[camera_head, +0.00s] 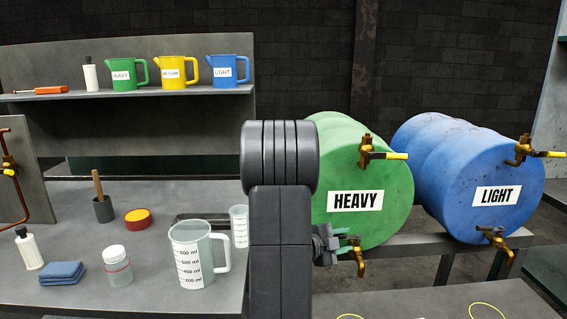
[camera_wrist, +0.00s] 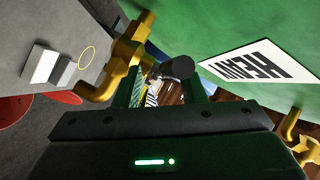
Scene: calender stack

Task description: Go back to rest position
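My gripper (camera_head: 347,243) is at the lower brass tap (camera_head: 358,262) on the front of the green HEAVY barrel (camera_head: 385,165). In the wrist view, its two green fingers (camera_wrist: 165,92) stand apart. The brass tap (camera_wrist: 125,58) and a dark round knob or handle end (camera_wrist: 178,68) are just beyond and partly between them. I see nothing clamped between the fingers. Whether a finger touches the tap cannot be told. My arm hides part of the barrel's left side in the head view.
The blue LIGHT barrel (camera_head: 470,175) stands to the right with two taps. A clear measuring jug (camera_head: 190,258), jar (camera_head: 116,266) and blue cloth (camera_head: 62,273) are on the bench at left. Green, yellow and blue jugs (camera_head: 222,70) stand on the shelf above.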

